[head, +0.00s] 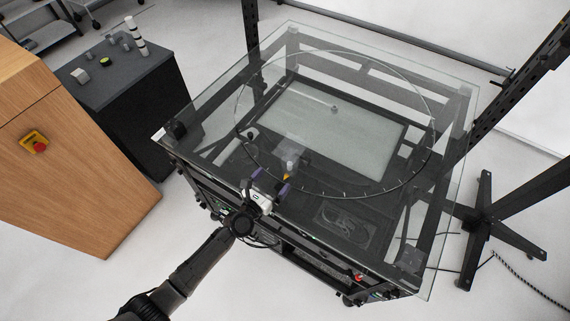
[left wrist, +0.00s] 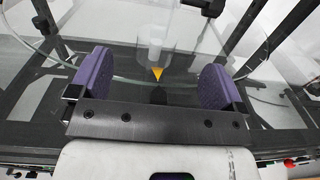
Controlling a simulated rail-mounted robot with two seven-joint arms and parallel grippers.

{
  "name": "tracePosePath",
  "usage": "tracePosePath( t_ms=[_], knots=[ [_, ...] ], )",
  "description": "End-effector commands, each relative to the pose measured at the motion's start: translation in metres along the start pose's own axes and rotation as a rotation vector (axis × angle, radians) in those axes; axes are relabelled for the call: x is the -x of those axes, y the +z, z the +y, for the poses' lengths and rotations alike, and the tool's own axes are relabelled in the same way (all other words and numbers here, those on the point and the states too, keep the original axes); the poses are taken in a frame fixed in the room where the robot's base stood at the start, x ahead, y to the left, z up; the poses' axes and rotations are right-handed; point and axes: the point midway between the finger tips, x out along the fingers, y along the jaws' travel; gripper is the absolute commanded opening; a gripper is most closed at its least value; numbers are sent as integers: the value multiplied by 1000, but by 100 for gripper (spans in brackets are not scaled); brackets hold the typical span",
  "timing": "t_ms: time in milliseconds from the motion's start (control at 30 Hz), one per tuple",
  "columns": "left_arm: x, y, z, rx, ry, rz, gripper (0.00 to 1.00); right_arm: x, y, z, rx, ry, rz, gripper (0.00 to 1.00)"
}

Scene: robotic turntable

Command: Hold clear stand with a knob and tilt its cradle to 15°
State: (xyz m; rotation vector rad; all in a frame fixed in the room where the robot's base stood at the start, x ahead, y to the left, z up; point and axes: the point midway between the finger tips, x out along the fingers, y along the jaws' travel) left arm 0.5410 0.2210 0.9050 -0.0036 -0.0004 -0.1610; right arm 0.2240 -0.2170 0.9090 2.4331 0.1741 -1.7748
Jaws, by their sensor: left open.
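The clear stand (head: 291,157) is on the glass tabletop near the front edge of the marked circle. It carries a white cylindrical knob (head: 290,167) and an orange pointed tip (head: 287,177). My left gripper (head: 270,180) is just in front of the stand, with its purple-padded fingers wide apart. In the left wrist view the clear stand (left wrist: 177,40), the white part (left wrist: 156,52) and the orange tip (left wrist: 157,73) appear between and beyond the open fingers. Nothing is between the pads. The cradle's tilt cannot be read. My right gripper is not in view.
The glass tabletop (head: 400,70) sits on a dark frame, and most of its surface is clear. A wooden cabinet with a red stop button (head: 40,146) stands left. A dark cabinet (head: 130,95) holds small items behind it. Black posts rise at the right.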

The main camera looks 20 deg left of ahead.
Motion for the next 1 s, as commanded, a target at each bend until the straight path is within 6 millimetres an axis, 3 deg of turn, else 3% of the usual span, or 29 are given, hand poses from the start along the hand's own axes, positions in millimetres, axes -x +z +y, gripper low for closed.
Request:
tracePosePath(
  t_ms=[200, 500, 700, 1000],
  knots=[
    [-41, 0, 0, -2, 0, -1, 96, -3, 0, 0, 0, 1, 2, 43],
    [-82, -1, 0, -3, -1, 0, 96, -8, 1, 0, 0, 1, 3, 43],
    [-95, 0, 0, -3, -1, 0, 96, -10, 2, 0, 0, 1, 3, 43],
    [-99, 0, 0, -3, -1, 0, 96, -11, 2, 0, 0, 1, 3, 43]
  ],
)
